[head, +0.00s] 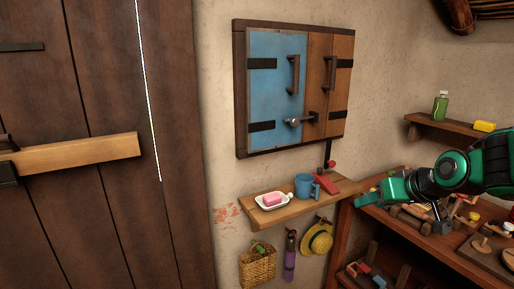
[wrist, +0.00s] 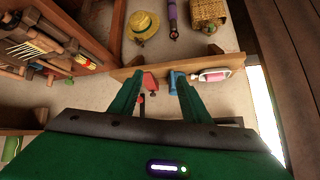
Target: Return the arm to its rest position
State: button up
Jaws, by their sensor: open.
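My arm (head: 450,170), green and black, reaches in from the right edge of the head view, over the wooden workbench. My gripper (head: 366,199) points left toward the small wall shelf (head: 296,208). In the wrist view my gripper (wrist: 160,82) shows two green fingers spread apart with nothing held between them. Beyond the fingers, that view shows the shelf upside down, with a red object (wrist: 150,82) and a blue mug (wrist: 174,82) appearing between the fingertips. I cannot tell the exact distance to them.
The shelf also bears pink soap in a white dish (head: 273,201). A blue-doored cabinet (head: 277,80) hangs above; a straw hat (head: 318,238), purple bottle (head: 290,256) and basket (head: 257,267) hang below. Tools and blocks crowd the bench (head: 455,245). A higher shelf (head: 445,125) stands behind my arm.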

jog(key=s+d+f+m+g, duration=0.2)
jog(key=s+d+g, duration=0.1)
jog(key=s, duration=0.6)
jog(key=s+d+f+m+g+h, duration=0.1)
jog(key=s+d+f+m+g, duration=0.1)
jog(key=s, duration=0.8)
jog(key=s+d+f+m+g+h, duration=0.1)
jog(key=s+d+f+m+g, duration=0.1)
jog(key=s, duration=0.7)
jog(key=shift+s+d+f+m+g, duration=0.2)
jog(key=shift+s+d+m+g, duration=0.3)
jog(key=shift+d+g, duration=0.6)
jog(key=shift+w, duration=0.15)
jog(key=shift+w+f, duration=0.25)
jog(key=shift+w, duration=0.35)
